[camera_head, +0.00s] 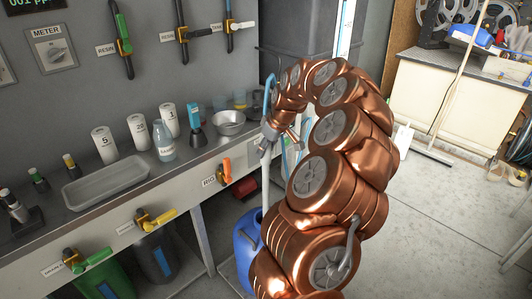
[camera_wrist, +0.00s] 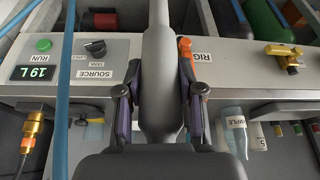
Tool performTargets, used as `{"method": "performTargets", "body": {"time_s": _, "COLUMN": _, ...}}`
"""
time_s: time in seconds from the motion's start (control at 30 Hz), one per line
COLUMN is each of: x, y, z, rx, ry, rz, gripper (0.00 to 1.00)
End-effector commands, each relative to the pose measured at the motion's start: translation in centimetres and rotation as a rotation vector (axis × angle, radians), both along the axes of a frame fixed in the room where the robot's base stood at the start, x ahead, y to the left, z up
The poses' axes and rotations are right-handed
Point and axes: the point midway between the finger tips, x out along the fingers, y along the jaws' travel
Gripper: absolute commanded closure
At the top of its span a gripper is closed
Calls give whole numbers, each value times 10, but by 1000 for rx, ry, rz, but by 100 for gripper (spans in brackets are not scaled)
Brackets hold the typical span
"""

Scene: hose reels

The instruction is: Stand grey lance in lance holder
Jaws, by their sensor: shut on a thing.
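The grey lance (camera_wrist: 158,75) is between the two fingers of my gripper (camera_wrist: 158,98) in the wrist view, and the gripper is shut on it. Its wide grey body lies along the middle of that view. In the head view my gripper (camera_head: 272,138) is in front of the bench's right end. A thin pale rod (camera_head: 265,185), seemingly the lance, hangs nearly upright below it, toward a blue drum. My arm hides part of the space to the right. I cannot make out the lance holder for certain in either view.
The grey bench (camera_head: 85,215) carries a tray (camera_head: 105,184), white cups and bottles. Valves with coloured handles line its front. The blue drum (camera_head: 245,240) stands on the floor at its right end. A blue hose (camera_wrist: 62,100) runs beside the gripper.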

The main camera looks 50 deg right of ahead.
Motion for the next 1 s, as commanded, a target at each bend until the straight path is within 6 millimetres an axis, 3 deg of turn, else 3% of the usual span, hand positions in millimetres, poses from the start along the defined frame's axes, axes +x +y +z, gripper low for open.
{"method": "performTargets", "body": {"time_s": 1.0, "x": 0, "y": -1, "z": 85, "rx": -2, "ry": -5, "rz": -2, "gripper": 100}}
